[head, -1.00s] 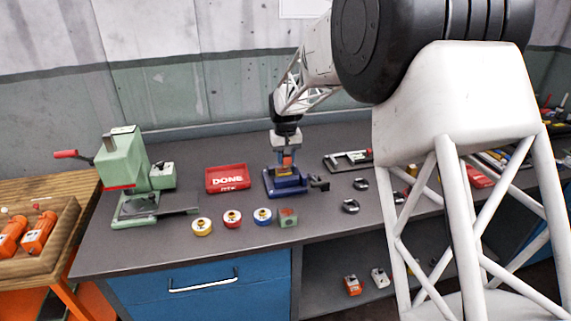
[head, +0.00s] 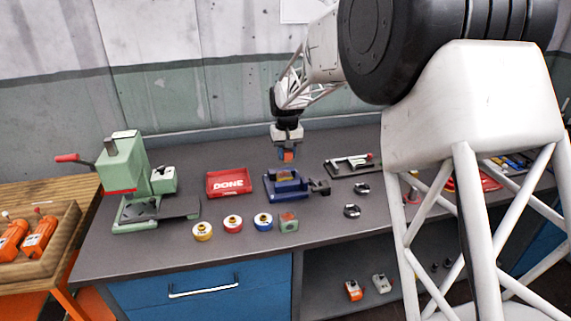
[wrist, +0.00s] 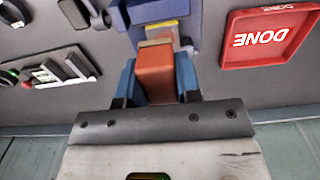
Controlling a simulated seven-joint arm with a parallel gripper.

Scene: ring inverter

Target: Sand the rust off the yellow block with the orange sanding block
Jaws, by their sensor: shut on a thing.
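The orange sanding block (wrist: 155,75) is between the blue fingers of my gripper (wrist: 158,85), its tan end pointing at the vise in the wrist view. In the head view the sanding block (head: 287,156) hangs under my gripper (head: 287,152), above the blue vise (head: 290,190). The yellow block (head: 285,178) sits in the vise jaws, with a gap below the sanding block. In the wrist view the yellow block (wrist: 184,40) is partly hidden behind the sanding block. Its top looks brownish in the head view, but how much rust is there is too small to tell.
A red DONE tray (head: 229,182) lies left of the vise. A green press (head: 130,180) stands further left. Several round coloured pieces and a green block (head: 288,222) sit in front. A clamp (head: 350,165) and black parts (head: 352,211) lie to the right.

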